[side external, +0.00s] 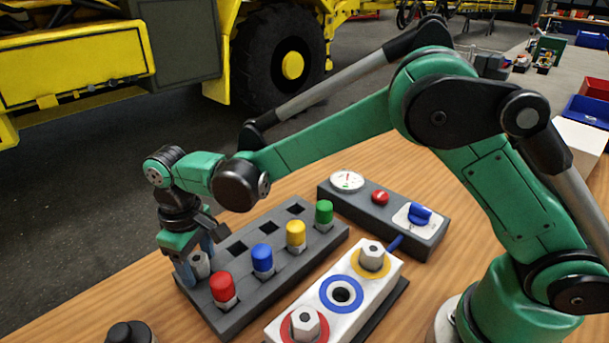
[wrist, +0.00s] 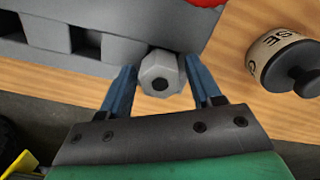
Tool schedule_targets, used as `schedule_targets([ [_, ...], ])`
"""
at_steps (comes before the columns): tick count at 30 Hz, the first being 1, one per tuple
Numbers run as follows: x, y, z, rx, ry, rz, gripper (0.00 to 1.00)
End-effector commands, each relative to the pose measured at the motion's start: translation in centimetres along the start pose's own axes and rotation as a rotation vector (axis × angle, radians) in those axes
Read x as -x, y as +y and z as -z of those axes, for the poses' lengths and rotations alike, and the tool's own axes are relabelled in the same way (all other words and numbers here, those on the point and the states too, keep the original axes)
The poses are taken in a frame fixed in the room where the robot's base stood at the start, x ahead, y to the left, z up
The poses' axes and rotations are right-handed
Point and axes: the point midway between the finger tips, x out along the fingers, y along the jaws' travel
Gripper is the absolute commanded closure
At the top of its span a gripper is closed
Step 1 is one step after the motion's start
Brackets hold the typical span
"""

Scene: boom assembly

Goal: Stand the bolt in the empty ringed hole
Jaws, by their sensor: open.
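A grey hex-headed bolt (side external: 201,266) stands upright at the near left end of the dark grey rack (side external: 248,317). In the wrist view the bolt (wrist: 160,74) is between the fingers of my gripper (wrist: 161,82), with a gap on each side. My gripper (side external: 196,262) is open and low around the bolt, pointing down. The white block (side external: 357,319) carries three ringed places. The blue ringed hole (side external: 341,294) in the middle is empty. The yellow-ringed (side external: 372,256) and red-ringed (side external: 304,325) places each hold a grey hex bolt.
Red (side external: 223,288), blue (side external: 262,259), yellow (side external: 296,234) and green (side external: 324,213) capped pieces stand in the rack, beside empty square holes. A control box (side external: 385,212) with gauge and switch lies behind. A dark round knobbed weight (side external: 130,333) stands at the front left.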

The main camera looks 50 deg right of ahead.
Motion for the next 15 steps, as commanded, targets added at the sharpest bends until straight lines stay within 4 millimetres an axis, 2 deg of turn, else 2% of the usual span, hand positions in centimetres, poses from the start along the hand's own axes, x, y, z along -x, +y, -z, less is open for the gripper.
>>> schedule_targets([
  [5,0.02,-0.01,0.01,0.0,0.0,0.0,0.42],
  [6,0.02,-0.01,0.01,0.0,0.0,0.0,0.48],
  [9,0.03,-0.01,0.01,0.0,0.0,0.0,0.76],
  [12,0.03,-0.01,0.01,0.0,0.0,0.0,1.0],
  [15,0.09,-0.01,0.01,0.0,0.0,0.0,1.0],
])
